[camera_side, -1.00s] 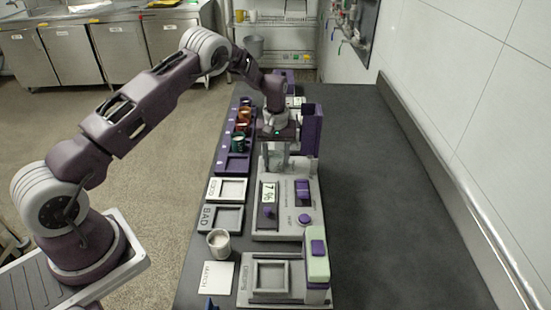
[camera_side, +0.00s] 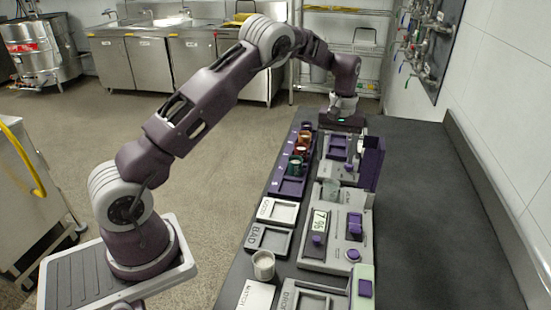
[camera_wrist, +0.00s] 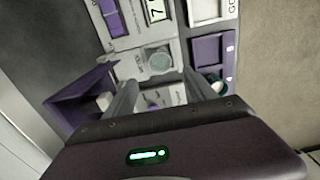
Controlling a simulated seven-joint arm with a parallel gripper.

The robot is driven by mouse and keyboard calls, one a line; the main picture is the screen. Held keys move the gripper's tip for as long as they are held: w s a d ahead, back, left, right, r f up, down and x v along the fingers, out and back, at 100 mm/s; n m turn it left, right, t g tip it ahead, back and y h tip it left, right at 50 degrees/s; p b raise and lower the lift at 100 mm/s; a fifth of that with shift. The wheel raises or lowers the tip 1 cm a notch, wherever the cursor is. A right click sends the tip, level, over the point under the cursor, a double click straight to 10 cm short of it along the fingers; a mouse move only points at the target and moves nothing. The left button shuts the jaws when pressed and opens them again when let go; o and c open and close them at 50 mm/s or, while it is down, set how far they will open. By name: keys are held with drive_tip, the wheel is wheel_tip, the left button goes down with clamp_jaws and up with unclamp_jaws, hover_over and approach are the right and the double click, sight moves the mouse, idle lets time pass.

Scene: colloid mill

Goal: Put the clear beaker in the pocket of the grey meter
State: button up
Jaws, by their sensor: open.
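A purple upright holder (camera_side: 372,165) stands right of the beaker. A purple rack (camera_side: 291,187) with several coloured mugs lies left. GOOD tray (camera_side: 277,211), BAD tray (camera_side: 251,238) and a white mug (camera_side: 263,265) are nearer. The dark counter (camera_side: 430,220) on the right is clear.

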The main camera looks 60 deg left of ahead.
drive_tip(key=s+d+r+m+t, duration=0.1)
drive_tip(key=s+d+r+m, duration=0.15)
drive_tip(key=s+r, duration=0.55)
drive_tip(key=s+d+r+m+t, duration=0.15)
drive_tip(key=s+d+r, duration=0.3)
drive_tip(key=r, duration=0.65)
drive_tip(key=s+d+m+t, duration=0.1)
drive_tip(key=s+d+m, duration=0.1)
drive_tip(key=s, duration=1)
drive_tip(key=s+d+m+t, duration=0.2)
drive_tip(key=s+d+m, duration=0.1)
drive_tip(key=s, duration=0.9)
drive_tip(key=shift+s+f, duration=0.2)
drive_tip(key=shift+f, duration=0.15)
